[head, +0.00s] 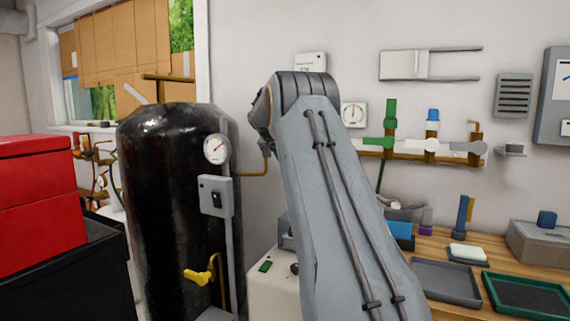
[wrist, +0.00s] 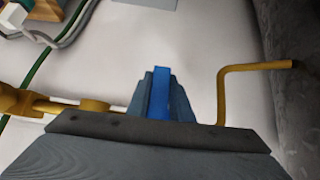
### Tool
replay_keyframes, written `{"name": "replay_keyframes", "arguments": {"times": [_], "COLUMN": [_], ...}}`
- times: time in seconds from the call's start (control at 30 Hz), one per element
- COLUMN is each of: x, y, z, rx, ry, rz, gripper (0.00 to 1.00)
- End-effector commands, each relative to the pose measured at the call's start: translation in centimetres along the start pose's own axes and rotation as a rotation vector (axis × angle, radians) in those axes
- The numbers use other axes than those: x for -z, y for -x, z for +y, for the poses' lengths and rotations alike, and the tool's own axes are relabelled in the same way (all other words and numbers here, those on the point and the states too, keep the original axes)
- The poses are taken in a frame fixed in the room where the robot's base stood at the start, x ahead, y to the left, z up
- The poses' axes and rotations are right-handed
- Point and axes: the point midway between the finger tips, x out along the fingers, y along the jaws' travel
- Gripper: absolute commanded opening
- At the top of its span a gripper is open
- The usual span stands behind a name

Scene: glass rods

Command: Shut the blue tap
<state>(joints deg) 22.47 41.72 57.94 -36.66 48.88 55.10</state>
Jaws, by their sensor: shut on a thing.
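In the wrist view my gripper (wrist: 161,97) is shut on a bright blue tap handle (wrist: 160,94), which shows as a narrow strip between the two blue-grey fingers. The strip runs up and down in the picture, crosswise to the brass pipe (wrist: 60,104) at left. The tap's body is hidden behind my gripper. In the head view my arm covers my gripper and the held handle. Farther right on the brass wall pipe (head: 408,156), a blue-topped fitting (head: 433,115) shows, with nothing of mine on it.
A green lever (head: 391,114) and a grey lever (head: 466,147) are on the same pipe. A bent brass pipe (wrist: 221,90) is close to my gripper's right in the wrist view. A black tank (head: 165,210) stands left of my arm. A bench with trays (head: 447,284) is right.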

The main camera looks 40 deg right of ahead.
Motion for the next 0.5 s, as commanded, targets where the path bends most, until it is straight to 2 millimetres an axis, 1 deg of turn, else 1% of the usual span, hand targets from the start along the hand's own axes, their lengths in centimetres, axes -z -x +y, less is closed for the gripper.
{"name": "replay_keyframes", "arguments": {"times": [0.03,0.13,0.17,0.23,0.27,0.5], "x": [-0.42,-0.44,-0.44,-0.36,-0.3,0.03], "y": [0.13,0.12,0.11,0.07,0.02,-0.2], "z": [-0.39,-0.38,-0.37,-0.26,-0.16,0.37], "rx": [0.002,0.002,0.001,0.001,0.0,-0.004], "ry": [0.006,0.006,0.006,0.005,0.004,-0.002], "rz": [-0.005,-0.006,-0.006,-0.005,-0.005,-0.003], "gripper": [0.0,0.0,0.25,0.36,0.38,0.38]}}
